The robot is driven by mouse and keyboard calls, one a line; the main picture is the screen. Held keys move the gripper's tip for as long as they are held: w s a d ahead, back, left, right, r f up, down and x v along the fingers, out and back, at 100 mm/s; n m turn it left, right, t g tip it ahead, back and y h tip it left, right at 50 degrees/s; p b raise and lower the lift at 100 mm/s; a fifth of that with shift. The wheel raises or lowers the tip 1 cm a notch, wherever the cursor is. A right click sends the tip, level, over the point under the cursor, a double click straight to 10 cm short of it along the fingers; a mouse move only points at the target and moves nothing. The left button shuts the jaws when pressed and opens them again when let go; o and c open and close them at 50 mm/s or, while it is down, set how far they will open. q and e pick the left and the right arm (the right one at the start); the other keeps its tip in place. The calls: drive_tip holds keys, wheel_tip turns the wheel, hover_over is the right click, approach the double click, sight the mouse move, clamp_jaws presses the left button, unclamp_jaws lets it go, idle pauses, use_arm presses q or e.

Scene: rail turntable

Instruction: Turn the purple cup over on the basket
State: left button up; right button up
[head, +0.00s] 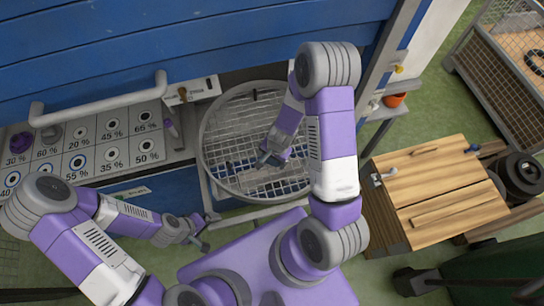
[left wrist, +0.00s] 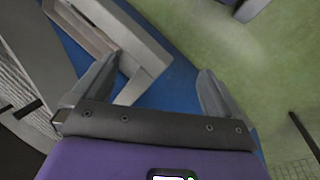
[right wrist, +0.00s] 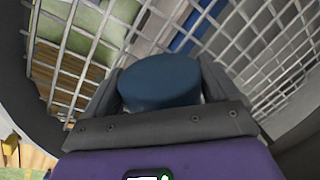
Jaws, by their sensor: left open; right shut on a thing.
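The round wire basket (head: 207,130) stands in the middle of the head view, with its mesh also in the right wrist view (right wrist: 70,75). My right gripper (head: 268,160) is inside its rim, low over the mesh. It is shut on a blue-topped round thing (right wrist: 158,82) with a pale side; whether this is a cup is unclear, and fingers hide its sides. A small purple round thing (head: 20,142) sits on the panel at far left; I cannot tell whether it is the purple cup. My left gripper (head: 202,236) is open and empty, below and left of the basket.
The percentage-marked panel (head: 90,140) with a grey bar handle (head: 98,98) lies left of the basket. A blue slatted wall (head: 190,35) rises behind. A wooden-topped box (head: 440,190) stands at right. Green floor (head: 440,95) shows between it and a mesh cage (head: 515,60).

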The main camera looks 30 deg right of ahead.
drive_tip(key=shift+f+b, duration=0.35)
drive_tip(key=shift+f, duration=0.1)
drive_tip(key=o, duration=1)
drive_tip(key=r+p, duration=0.1)
drive_tip(key=r, duration=0.1)
drive_tip(key=r+p, duration=0.1)
drive_tip(key=r, duration=0.2)
drive_tip(key=s+r+p, duration=0.1)
drive_tip(key=r, duration=0.1)
drive_tip(key=shift+d+r, duration=0.3)
drive_tip(key=shift+d, duration=0.05)
drive_tip(key=shift+s, duration=0.1)
